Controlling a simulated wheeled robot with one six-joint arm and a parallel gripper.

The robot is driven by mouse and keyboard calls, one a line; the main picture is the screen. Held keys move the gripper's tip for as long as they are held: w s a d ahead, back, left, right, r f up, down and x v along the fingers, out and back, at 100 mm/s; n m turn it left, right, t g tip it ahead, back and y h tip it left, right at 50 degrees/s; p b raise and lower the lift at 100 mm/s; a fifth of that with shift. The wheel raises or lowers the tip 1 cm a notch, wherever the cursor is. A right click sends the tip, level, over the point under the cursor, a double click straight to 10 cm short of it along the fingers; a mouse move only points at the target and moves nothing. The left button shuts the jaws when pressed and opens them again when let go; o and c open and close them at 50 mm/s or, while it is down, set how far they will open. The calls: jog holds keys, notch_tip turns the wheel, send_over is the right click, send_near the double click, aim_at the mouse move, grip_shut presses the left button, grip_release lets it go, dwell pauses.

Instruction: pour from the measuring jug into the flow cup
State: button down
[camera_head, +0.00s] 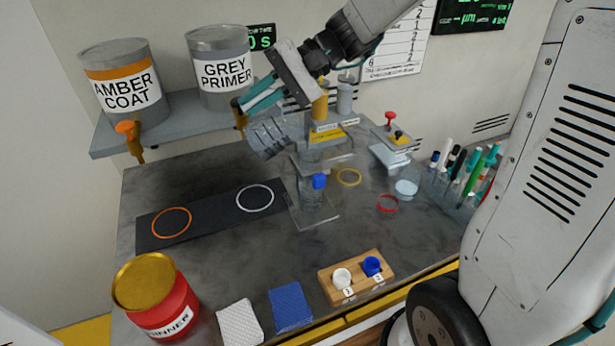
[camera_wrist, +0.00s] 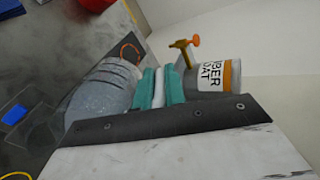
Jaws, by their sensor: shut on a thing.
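The clear measuring jug (camera_head: 268,138) is held off the bench, tilted well over, in front of the shelf and left of the stand. My gripper (camera_head: 260,96) has teal fingers shut on the jug's handle; in the wrist view its fingers (camera_wrist: 158,88) pinch a pale strip beside the jug (camera_wrist: 103,88). The jug looks greyish inside; I cannot tell how much it holds. The stand (camera_head: 325,160) has a yellow label and a blue block low on it. The flow cup is hard to make out at the stand, partly covered by my gripper and jug.
Amber coat (camera_head: 120,85) and grey primer (camera_head: 220,70) cans stand on the shelf. A black mat (camera_head: 208,218) with orange and white rings lies left. A red thinner tin (camera_head: 157,300), a wooden block (camera_head: 355,277) with two small caps and a pen holder (camera_head: 455,180) surround the work area.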

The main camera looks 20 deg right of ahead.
jog(key=shift+d+r+y, duration=0.4)
jog(key=shift+d+y, duration=0.4)
jog(key=shift+y, duration=0.1)
dwell(4.8)
dwell(0.8)
jog(key=shift+a+f+h, duration=0.25)
jog(key=shift+a+h, duration=0.3)
jog(key=shift+a+f+h, duration=0.25)
jog(key=shift+a+h, duration=0.25)
jog(key=shift+h, duration=0.05)
jog(key=shift+f, duration=0.1)
